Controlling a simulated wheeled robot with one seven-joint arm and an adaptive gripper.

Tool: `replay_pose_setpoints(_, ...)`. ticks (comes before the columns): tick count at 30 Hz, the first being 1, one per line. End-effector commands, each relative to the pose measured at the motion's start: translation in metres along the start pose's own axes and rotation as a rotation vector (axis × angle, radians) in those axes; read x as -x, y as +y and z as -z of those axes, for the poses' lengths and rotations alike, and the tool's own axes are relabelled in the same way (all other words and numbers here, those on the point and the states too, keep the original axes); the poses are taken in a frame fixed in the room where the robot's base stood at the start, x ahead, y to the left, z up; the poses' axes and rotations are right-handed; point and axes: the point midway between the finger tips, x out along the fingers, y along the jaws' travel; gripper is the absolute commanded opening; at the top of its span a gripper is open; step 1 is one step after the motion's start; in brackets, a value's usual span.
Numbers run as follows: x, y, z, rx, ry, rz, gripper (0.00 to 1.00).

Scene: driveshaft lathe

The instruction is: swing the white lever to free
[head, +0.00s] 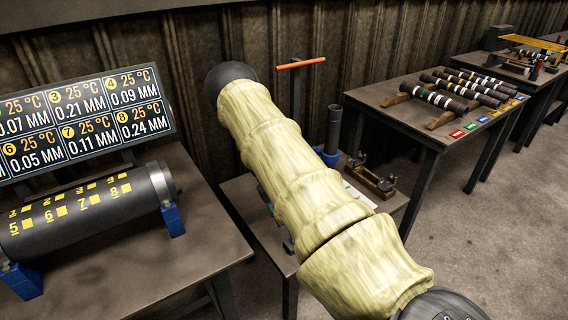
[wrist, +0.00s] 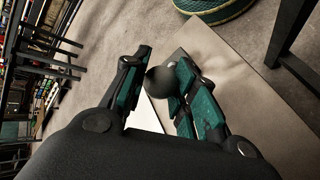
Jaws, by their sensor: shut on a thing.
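In the wrist view my gripper (wrist: 161,78) has its two teal-padded fingers closed on a dark round knob (wrist: 160,83). A white patch (wrist: 148,117) shows between the fingers below the knob. I cannot tell whether it is the white lever or something lying on the bench. In the head view my sleeved arm hides most of the gripper, and only bits of teal show beside it. The lever and its mount cannot be made out there.
The low bench (head: 240,190) under my arm carries an upright dark tube (head: 334,130), a small wooden holder (head: 373,180) and a white sheet (head: 357,195). An orange T-handle (head: 301,63) stands behind. A table with dark shafts (head: 430,95) is at right; a large roller (head: 90,210) is at left.

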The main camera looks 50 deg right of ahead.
Motion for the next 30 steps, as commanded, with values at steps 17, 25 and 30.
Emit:
replay_pose_setpoints(17,-0.0025,-0.002,0.0012,0.0,-0.002,0.001,0.51)
replay_pose_setpoints(25,-0.0009,-0.0014,0.0005,0.001,-0.001,0.001,0.51)
replay_pose_setpoints(30,0.0057,-0.0014,0.0005,0.001,0.0,0.002,0.51)
